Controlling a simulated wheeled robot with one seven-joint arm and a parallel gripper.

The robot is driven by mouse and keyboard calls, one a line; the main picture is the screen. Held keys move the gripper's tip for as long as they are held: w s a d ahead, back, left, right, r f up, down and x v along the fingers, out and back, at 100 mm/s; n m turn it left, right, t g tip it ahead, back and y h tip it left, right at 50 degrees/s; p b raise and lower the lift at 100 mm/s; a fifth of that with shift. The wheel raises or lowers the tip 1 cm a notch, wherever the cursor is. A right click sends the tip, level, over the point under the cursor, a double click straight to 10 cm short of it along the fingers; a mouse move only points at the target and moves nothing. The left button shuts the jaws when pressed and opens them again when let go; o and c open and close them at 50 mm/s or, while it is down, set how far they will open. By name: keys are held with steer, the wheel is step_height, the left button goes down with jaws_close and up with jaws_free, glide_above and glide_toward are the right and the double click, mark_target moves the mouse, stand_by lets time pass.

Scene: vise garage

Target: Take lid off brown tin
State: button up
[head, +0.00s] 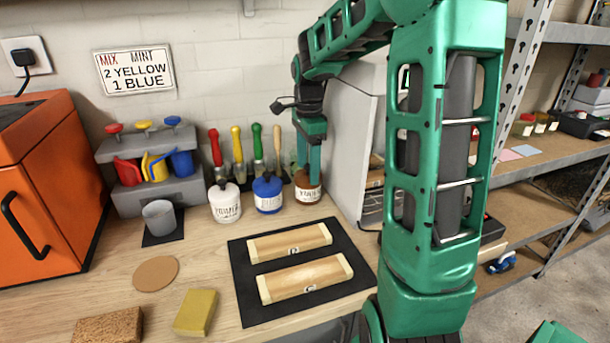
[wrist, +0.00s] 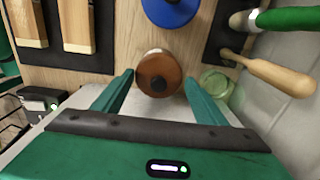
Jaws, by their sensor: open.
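The brown tin (head: 307,194) stands upright on the bench at the back, to the right of the blue tin, with a pale label on its front. Its round brown lid (wrist: 150,62) with a dark knob in the middle shows from above in the wrist view. My gripper (head: 309,168) points down over the tin. In the wrist view my gripper (wrist: 159,78) is open, with one green finger on each side of the lid and visible gaps between. The fingers partly hide the tin's top in the head view.
The blue tin (head: 267,194) and white tin (head: 225,203) stand to the left. Brushes (head: 257,150) stand behind the tins. A black mat (head: 245,290) with two wooden blocks lies in front. A greenish glass jar (wrist: 216,84) is close to one finger.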

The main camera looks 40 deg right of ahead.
steer(key=shift+a, duration=0.1)
steer(key=c, duration=1.2)
steer(key=shift+c, duration=0.2)
